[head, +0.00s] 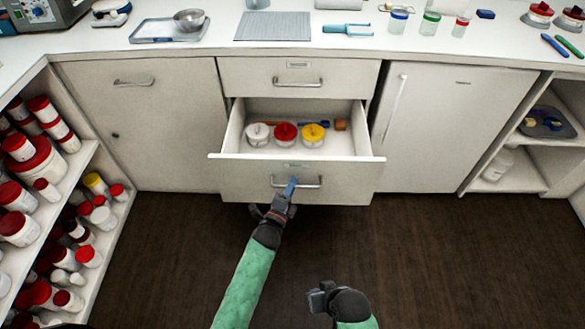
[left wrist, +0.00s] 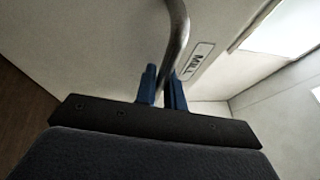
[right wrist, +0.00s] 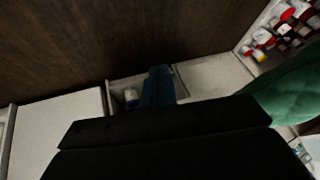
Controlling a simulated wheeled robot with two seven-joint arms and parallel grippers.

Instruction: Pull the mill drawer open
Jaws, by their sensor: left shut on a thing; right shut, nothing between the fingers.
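The mill drawer (head: 235,178) is the lower drawer in the middle of the cream cabinets, and it stands pulled well out. Inside it are jars with white, red and yellow lids and a small orange-brown block (head: 340,124). My left gripper (head: 290,188) is shut on the drawer's metal bar handle (head: 310,184). In the left wrist view its blue fingers (left wrist: 163,88) sit on both sides of the handle (left wrist: 176,40), near a label reading "MILL" (left wrist: 197,62). My right gripper (head: 318,298) is low over the floor, away from the drawer; its blue fingers (right wrist: 158,86) are together and empty.
A shut drawer (head: 340,75) is above the open one. Cupboard doors flank it, left (head: 165,125) and right (head: 450,130). Open shelves with red-lidded jars (head: 35,160) stand at left. The counter (head: 225,45) holds trays and bottles. The dark floor (head: 430,250) in front is clear.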

